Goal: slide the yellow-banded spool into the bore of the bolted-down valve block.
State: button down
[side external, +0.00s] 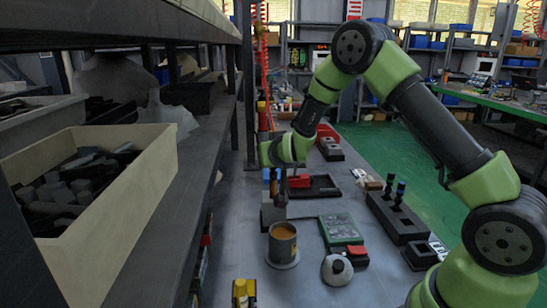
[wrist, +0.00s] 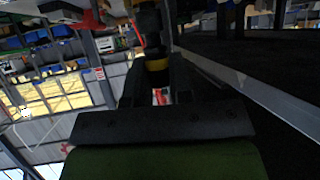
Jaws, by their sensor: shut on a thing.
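The yellow-banded spool is dark, with its yellow band (wrist: 157,65) showing in the wrist view. My gripper (wrist: 153,75) is shut on the spool near this band, and the dark body (wrist: 150,30) runs on beyond the fingertips. In the side view my green wrist (side external: 286,150) is above the bench beside the shelf, and I cannot make out the fingers clearly there. A grey block (side external: 270,213) stands on the bench below my wrist, with dark and orange parts above it. I cannot tell surely whether it is the valve block. No bore shows.
A cup with an orange-brown inside (side external: 283,243) stands in front of the grey block. A shelf with a cream bin (side external: 95,215) bounds the left.

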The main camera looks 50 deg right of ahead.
jog(key=shift+f, duration=0.25)
jog(key=shift+f, duration=0.35)
jog(key=c, duration=1)
grip_release()
jog(key=shift+r, duration=0.15)
